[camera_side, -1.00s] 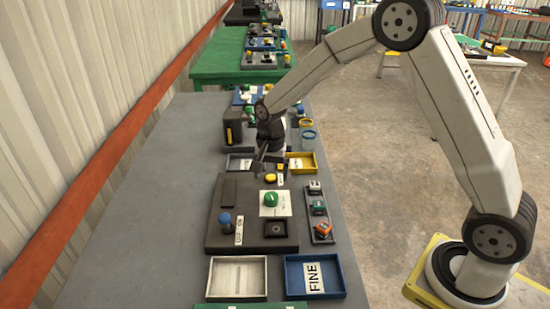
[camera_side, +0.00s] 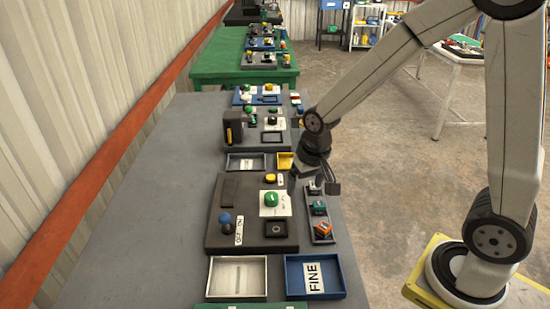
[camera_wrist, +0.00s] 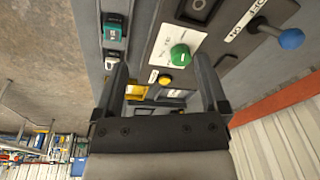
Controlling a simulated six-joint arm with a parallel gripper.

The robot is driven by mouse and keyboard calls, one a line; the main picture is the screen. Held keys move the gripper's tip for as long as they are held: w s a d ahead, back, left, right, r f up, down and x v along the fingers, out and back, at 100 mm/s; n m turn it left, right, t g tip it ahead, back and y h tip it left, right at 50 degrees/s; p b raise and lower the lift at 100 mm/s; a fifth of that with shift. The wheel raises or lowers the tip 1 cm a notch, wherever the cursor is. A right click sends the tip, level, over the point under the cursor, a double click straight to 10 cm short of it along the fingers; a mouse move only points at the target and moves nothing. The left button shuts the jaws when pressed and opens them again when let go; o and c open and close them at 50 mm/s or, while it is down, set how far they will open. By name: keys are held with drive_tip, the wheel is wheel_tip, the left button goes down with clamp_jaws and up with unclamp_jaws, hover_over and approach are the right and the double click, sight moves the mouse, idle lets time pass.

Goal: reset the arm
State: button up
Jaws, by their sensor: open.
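My gripper (camera_side: 315,187) is open and empty. It hangs from my arm above the right edge of the grey table (camera_side: 130,220), by the far end of the narrow strip of cubes (camera_side: 318,224). In the wrist view my gripper's two fingers (camera_wrist: 161,75) stand apart with nothing held between them. The dark control panel (camera_side: 223,218) lies to its left, with a green button (camera_side: 271,199), a yellow button (camera_side: 270,178) and a blue-knobbed lever (camera_side: 225,220).
A yellow tray (camera_side: 285,160) is partly hidden behind my gripper. More panels stand farther back. The table's left strip is clear.

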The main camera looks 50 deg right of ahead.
drive_tip(key=s+n+t, duration=0.1)
drive_tip(key=s+n, duration=0.3)
drive_tip(key=s, duration=0.3)
drive_tip(key=shift+s, duration=0.25)
